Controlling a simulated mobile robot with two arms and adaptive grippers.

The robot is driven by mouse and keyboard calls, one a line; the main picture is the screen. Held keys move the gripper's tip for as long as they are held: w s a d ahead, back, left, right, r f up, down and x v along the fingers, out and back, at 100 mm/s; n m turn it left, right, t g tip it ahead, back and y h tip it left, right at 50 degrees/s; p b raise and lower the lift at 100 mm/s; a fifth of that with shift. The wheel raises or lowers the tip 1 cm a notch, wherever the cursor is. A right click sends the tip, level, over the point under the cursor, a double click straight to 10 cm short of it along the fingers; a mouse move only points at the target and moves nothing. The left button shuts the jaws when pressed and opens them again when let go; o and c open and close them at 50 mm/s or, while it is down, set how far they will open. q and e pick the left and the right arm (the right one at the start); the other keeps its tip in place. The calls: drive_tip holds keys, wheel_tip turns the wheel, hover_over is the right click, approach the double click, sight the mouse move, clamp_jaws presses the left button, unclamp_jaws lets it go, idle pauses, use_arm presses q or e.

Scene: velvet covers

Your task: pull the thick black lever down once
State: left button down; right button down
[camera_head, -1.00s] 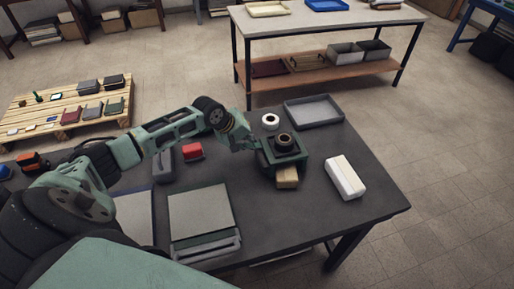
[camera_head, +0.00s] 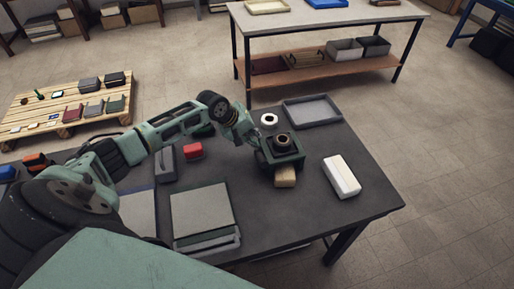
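No thick black lever stands out clearly in this view. A dark green square item (camera_head: 264,158) with a black ring-shaped part (camera_head: 283,141) on top stands on the dark table; I cannot tell what it is. My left arm reaches in from the left, and its gripper (camera_head: 250,141) is at the left side of this green item. I cannot tell whether it touches it. The fingers are too small and dark to tell if they are open or shut. A grey item (camera_head: 165,161) with a dark top stands left of the arm's end. My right gripper is not in view.
On the dark table (camera_head: 280,222) are a tan block (camera_head: 286,177), a white box (camera_head: 342,176), a white roll (camera_head: 269,120), a grey tray (camera_head: 312,111), a red item (camera_head: 193,151) and grey folders (camera_head: 202,210). The front right part is clear.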

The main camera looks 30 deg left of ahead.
use_arm(q)
drive_tip(key=r+p, duration=0.1)
drive_tip(key=w+a+r+p, duration=0.1)
drive_tip(key=r, duration=0.1)
drive_tip(key=r+p, duration=0.1)
drive_tip(key=shift+w+a+r, duration=0.15)
drive_tip(key=shift+a+r, duration=0.1)
drive_tip(key=shift+r, duration=0.15)
idle(0.6)
